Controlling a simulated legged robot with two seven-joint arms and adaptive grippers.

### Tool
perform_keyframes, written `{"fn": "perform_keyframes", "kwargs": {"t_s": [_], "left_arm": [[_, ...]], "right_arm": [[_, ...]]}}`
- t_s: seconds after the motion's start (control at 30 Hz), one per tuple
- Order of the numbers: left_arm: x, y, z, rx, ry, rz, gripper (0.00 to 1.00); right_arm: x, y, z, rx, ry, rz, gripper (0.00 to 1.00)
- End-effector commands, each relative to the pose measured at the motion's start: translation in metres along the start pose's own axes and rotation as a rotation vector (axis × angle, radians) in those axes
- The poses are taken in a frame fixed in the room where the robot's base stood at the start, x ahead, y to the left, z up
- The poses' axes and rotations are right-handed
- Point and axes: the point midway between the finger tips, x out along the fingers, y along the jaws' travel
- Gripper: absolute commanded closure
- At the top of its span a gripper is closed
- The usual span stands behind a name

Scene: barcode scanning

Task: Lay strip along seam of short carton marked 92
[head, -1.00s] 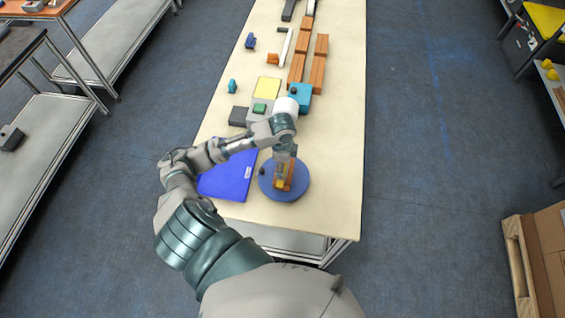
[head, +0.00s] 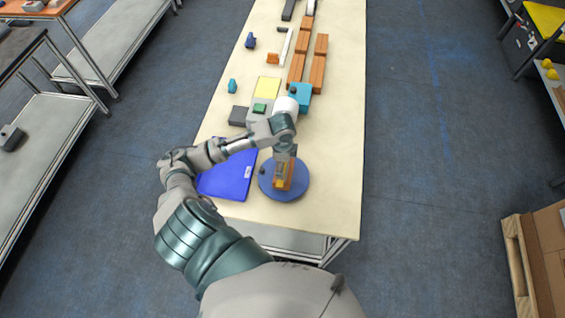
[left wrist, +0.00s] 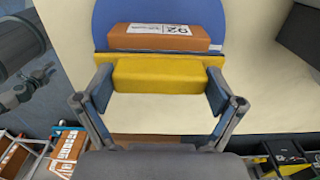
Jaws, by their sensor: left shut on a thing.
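A brown carton with a white label reading 92 (left wrist: 158,37) lies on a round blue disc (head: 297,192) near the table's front end. The disc also shows behind the carton in the left wrist view (left wrist: 205,12). My left gripper (left wrist: 158,92) is shut on a yellow block (left wrist: 155,76), one finger on each side. The block is right beside the carton's near long side, with a thin dark edge between them; I cannot tell whether they touch. In the head view my left gripper (head: 283,172) hides part of the carton. The carton's seam cannot be made out.
A blue flat panel (head: 225,180) lies left of the disc. Behind are a grey device (head: 262,107), a teal box (head: 304,92), a yellow sheet (head: 267,87) and several brown cartons (head: 318,75). The table's right side (head: 335,160) is bare.

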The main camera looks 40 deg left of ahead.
Motion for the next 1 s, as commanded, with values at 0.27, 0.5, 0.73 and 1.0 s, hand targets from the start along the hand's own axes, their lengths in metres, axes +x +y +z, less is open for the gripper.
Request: {"fn": "perform_keyframes", "kwargs": {"t_s": [0.27,0.5,0.73,1.0], "left_arm": [[-0.011,0.002,0.001,0.001,-0.004,0.007,0.46],[-0.029,0.002,0.0,0.001,-0.002,0.003,0.46],[-0.048,0.001,0.0,0.001,-0.002,0.002,0.46],[-0.067,0.0,0.0,0.001,-0.001,0.0,0.46]], "right_arm": [[-0.017,0.0,-0.002,0.0,0.001,0.0,0.6],[-0.039,0.001,-0.004,0.0,0.002,0.0,0.6],[-0.059,0.001,-0.007,0.0,0.003,0.001,0.6],[-0.057,0.001,-0.007,0.0,0.003,0.001,0.6]]}}
